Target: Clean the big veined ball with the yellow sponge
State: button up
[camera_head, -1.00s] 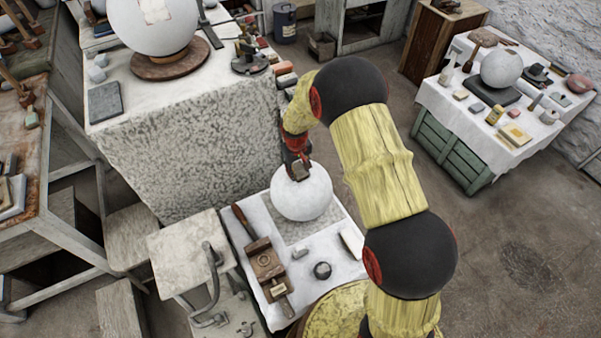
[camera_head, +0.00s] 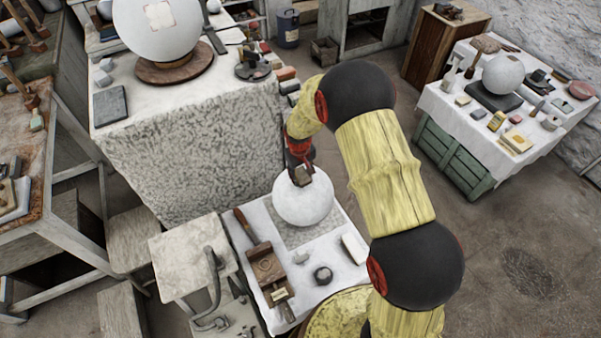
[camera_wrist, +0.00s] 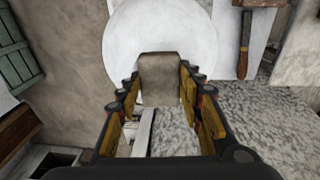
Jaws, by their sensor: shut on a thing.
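My gripper (camera_wrist: 158,100) is shut on a grey-brown block (camera_wrist: 159,70); the block looks brown rather than yellow. In the head view my gripper (camera_head: 300,174) is at the top of a plain white ball (camera_head: 305,208) on the small cloth-covered table. The block seems to lie against this ball, but I cannot tell whether it touches. The largest ball (camera_head: 180,35) stands on a round brown stand at the upper left, with a pale square patch on it. A speckled ball (camera_head: 503,74) sits on the right table. A yellowish block (camera_head: 517,141) lies at that table's front.
A brown wooden tool (camera_head: 266,268), a dark round piece (camera_head: 322,275) and a pale block (camera_head: 354,248) lie in front of the white ball. A rough stone-sided bench (camera_head: 190,160) stands behind to the left. Bare floor lies between the arm and the right table (camera_head: 436,98).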

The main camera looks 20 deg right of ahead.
jog(key=shift+s+a+r+p, duration=0.1)
jog(key=shift+r+p, duration=0.55)
jog(key=shift+r, duration=0.55)
jog(key=shift+s+a+r+p, duration=0.15)
jog(key=shift+r+p, duration=0.4)
jog(key=shift+r, duration=0.45)
jog(key=shift+s+r+p, duration=0.1)
jog(key=shift+r+p, duration=0.45)
jog(key=shift+r, duration=0.45)
